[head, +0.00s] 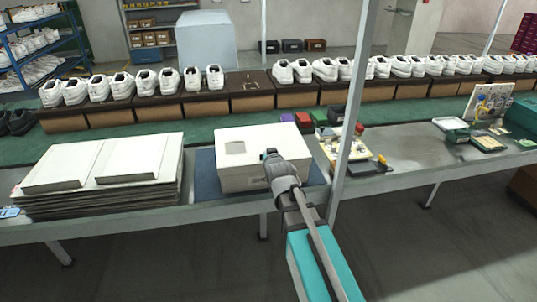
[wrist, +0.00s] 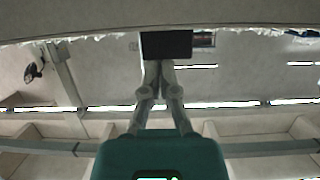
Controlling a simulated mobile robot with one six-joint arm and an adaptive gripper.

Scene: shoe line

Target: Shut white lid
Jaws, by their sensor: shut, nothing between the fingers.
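A white box (head: 240,178) stands on a dark blue mat (head: 205,180) at the middle of the bench. Its white lid (head: 275,136) lies flat across the top, with a grey square mark on its left part. Whether the lid is fully down along the front edge I cannot tell, as my gripper (head: 269,155) covers part of it. My gripper is at the box's front upper edge, right of its middle; contact is unclear. In the wrist view my gripper (wrist: 165,46) has its fingers together with nothing between them, near a pale surface along the top.
A stack of white flat cartons (head: 75,165) stands left of the box. A grey post (head: 352,120) rises to its right, near a board with small parts (head: 345,152). Rows of white shoes (head: 145,82) line the back. The bench between post and right-hand trays is partly clear.

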